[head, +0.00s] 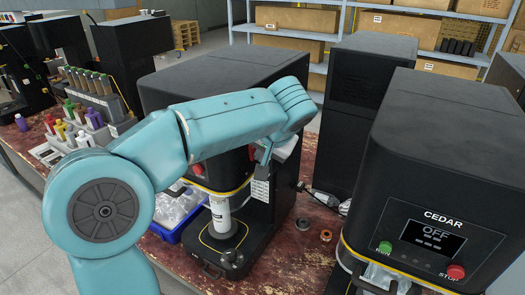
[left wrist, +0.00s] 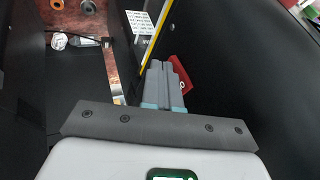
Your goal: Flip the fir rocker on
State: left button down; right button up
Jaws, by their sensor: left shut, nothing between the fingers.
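A black seamer (head: 230,80) stands in the middle of the head view, behind my left arm. Its name is hidden, so I cannot read whether it is the fir one. In the left wrist view a red rocker-like part (left wrist: 181,73) with a small pale mark sits on a black surface, just beyond and beside my fingertips. My left gripper (left wrist: 164,72) is shut and empty; its fingers partly cover the red part, and I cannot tell whether they touch it. In the head view the left gripper (head: 266,155) is at the seamer's right front side. My right gripper is out of view.
A seamer marked CEDAR (head: 430,180) stands at right, its display reading OFF. A white can (head: 221,214) stands under the middle seamer's head. A blue bin (head: 172,230) is left of it. Loose rings (head: 326,235) lie on the worn red bench between the seamers.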

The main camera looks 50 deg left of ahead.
pick_arm(q)
jog(key=shift+a+f, duration=0.1)
jog(key=shift+a, duration=0.15)
dwell(0.3)
jog(key=shift+s+r+p, duration=0.1)
jog(key=shift+r+p, duration=0.25)
jog(key=shift+r, duration=0.5)
